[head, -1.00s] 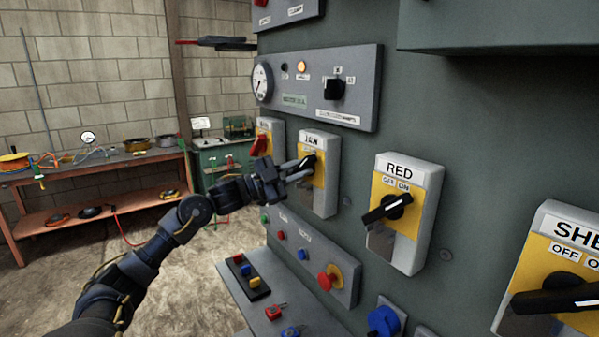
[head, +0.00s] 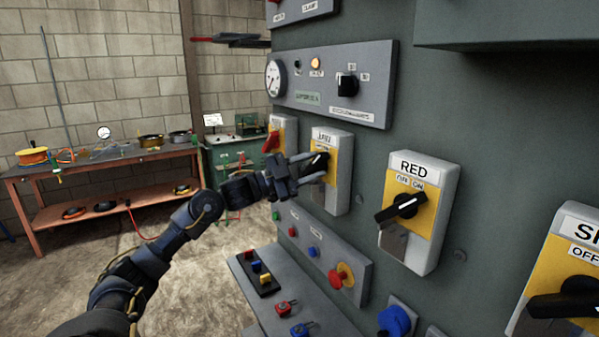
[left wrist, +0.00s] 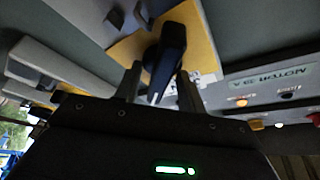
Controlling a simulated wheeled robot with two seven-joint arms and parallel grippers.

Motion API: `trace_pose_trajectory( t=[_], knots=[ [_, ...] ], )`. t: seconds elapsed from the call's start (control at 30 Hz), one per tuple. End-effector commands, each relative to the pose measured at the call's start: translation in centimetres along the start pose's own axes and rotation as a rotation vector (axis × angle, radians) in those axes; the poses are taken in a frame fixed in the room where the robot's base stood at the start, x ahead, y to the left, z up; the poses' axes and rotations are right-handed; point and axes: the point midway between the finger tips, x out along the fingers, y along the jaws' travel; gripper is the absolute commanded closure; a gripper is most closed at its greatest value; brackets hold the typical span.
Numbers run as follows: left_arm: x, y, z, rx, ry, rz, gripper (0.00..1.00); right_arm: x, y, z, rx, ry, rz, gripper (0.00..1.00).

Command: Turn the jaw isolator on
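The jaw isolator (head: 331,185) is a pale grey box with a yellow plate on the dark green panel, second in the row of isolators. Its label is blurred now. Its black rotary handle (left wrist: 168,62) shows in the left wrist view, between the two fingers and tilted. My left gripper (head: 316,165) is at the front of this isolator. The fingers (left wrist: 158,85) stand apart on either side of the handle; a gap shows beside it, and I cannot tell whether either finger touches it. My right gripper is not in view.
The RED isolator (head: 419,215) is to the right, and another with a cut-off label (head: 561,265) is nearer. A red-handled isolator (head: 281,130) is just beyond. A gauge panel (head: 331,85) is above; a button panel (head: 322,262) is below. A workbench (head: 105,165) stands at the back left.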

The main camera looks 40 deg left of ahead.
Motion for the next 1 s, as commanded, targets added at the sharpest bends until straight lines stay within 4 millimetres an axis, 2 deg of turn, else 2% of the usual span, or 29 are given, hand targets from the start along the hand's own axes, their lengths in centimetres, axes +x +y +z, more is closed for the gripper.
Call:
trace_pose_trajectory(
  t=[0.33, 0.6, 0.83, 1.0],
  knots=[
    [-5.3, 0.6, 0.5, 0.001, -0.004, 0.004, 0.6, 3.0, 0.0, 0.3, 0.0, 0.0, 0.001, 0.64],
    [-9.0, 0.3, 0.3, 0.0, -0.002, 0.001, 0.6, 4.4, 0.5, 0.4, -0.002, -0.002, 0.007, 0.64],
    [-10.4, 0.1, 0.1, 0.0, -0.001, 0.001, 0.6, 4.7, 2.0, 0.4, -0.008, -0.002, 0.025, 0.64],
    [-10.5, 0.0, 0.0, 0.0, -0.001, 0.001, 0.6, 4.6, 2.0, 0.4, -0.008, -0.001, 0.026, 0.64]
  ],
)
